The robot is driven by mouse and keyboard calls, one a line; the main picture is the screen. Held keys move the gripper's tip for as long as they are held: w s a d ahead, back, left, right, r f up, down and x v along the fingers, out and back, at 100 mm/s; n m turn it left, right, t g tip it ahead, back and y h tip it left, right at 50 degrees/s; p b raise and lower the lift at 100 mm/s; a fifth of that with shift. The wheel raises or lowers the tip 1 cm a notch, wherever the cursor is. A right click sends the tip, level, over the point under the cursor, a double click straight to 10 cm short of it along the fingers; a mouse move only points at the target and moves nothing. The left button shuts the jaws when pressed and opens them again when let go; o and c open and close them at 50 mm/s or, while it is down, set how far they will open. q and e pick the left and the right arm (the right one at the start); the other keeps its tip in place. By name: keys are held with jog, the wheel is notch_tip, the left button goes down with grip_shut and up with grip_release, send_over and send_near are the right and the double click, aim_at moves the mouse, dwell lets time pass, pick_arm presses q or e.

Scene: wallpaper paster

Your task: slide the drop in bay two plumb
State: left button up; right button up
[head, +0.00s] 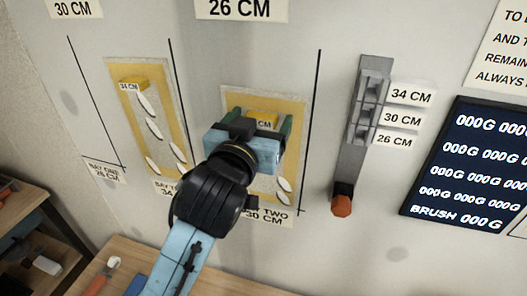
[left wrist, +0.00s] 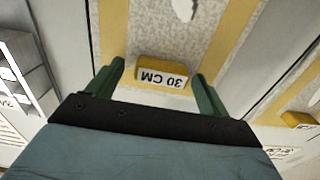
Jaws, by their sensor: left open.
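The drop (head: 294,150) hangs on the wall as a speckled grey panel with yellow borders and white leaf shapes, above a label partly reading "TWO 30 CM" (head: 272,216). Its yellow tab (head: 262,120) sits near its top; in the left wrist view the tab (left wrist: 162,76) reads "30 CM" upside down. My left gripper (head: 262,116) is open in front of the drop and hides its middle. In the left wrist view its green fingers stand either side of the tab, with gaps showing. A black line (head: 312,130) runs right of the drop, roughly parallel to its right edge.
Another drop (head: 147,112) with a "34 CM" tab hangs to the left, between black lines. A grey rack (head: 353,150) with an orange-red end is on the wall to the right, beside a dark display (head: 470,160). A wooden bench (head: 130,262) lies below.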

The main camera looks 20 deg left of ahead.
pick_arm(q)
jog(key=shift+s, duration=0.1)
jog(key=shift+s, duration=0.35)
jog(key=s+p, duration=0.1)
jog(key=s, duration=0.3)
jog(key=s+p, duration=0.8)
jog(key=p, duration=0.1)
jog(key=shift+s+a, duration=0.25)
